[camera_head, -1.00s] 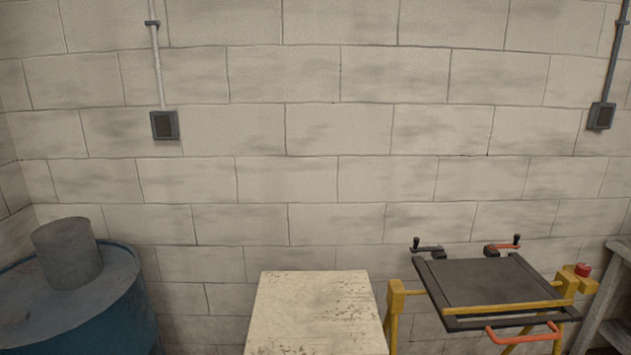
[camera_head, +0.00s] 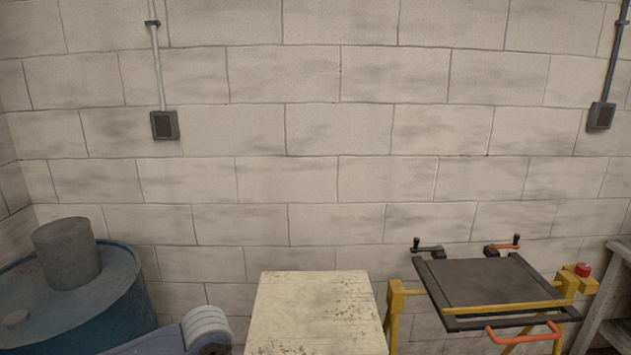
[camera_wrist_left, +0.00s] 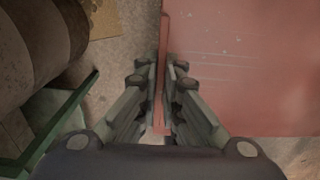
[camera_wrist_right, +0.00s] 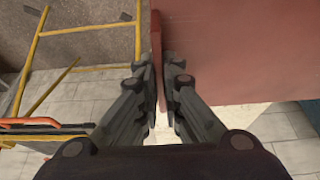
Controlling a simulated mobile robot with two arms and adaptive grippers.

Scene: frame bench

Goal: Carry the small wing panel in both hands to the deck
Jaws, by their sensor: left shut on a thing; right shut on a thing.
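The small wing panel is a flat red sheet with pale scratches in the left wrist view (camera_wrist_left: 245,70), and it also shows in the right wrist view (camera_wrist_right: 235,50). My left gripper (camera_wrist_left: 167,90) is shut on one raised edge of the panel. My right gripper (camera_wrist_right: 164,88) is shut on another edge. Neither gripper nor the panel shows in the head view. A dark flat platform on a yellow frame (camera_head: 485,285), with clamps and an orange handle, stands at the right; I cannot tell whether it is the deck.
A worn cream tabletop (camera_head: 310,310) stands at front centre. A blue drum (camera_head: 95,310) with a grey cylinder (camera_head: 67,250) on it is at left. A grey bench (camera_head: 615,300) is at far right. Yellow rails (camera_wrist_right: 85,28) show left of my right gripper.

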